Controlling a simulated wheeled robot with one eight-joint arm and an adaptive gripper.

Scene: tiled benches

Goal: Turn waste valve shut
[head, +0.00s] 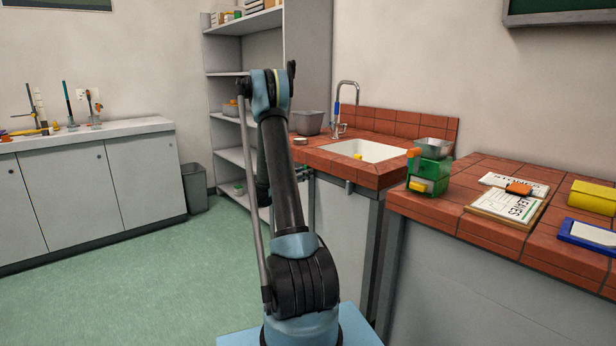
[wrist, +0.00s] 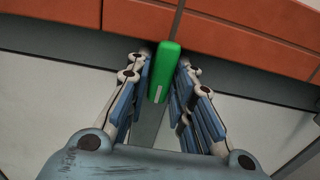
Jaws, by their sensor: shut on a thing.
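A green bar-shaped handle (wrist: 163,76) shows in the wrist view, below the red tiled bench edge. It appears to be the waste valve's handle. My gripper (wrist: 163,62) has its blue-padded fingers on either side of the handle and is shut on it. The handle runs lengthwise between the fingers, its far end just past the fingertips. The valve body and pipe cannot be made out. In the head view my arm hides the gripper and the handle. The white sink (head: 367,151) sits in the red tiled bench there.
A green grinder-like device with a metal bowl (head: 431,147) stands on the right bench (head: 462,173), beside a clipboard (head: 505,206). A grey bin (head: 195,188) and shelves (head: 224,115) stand behind. The green floor at left is clear.

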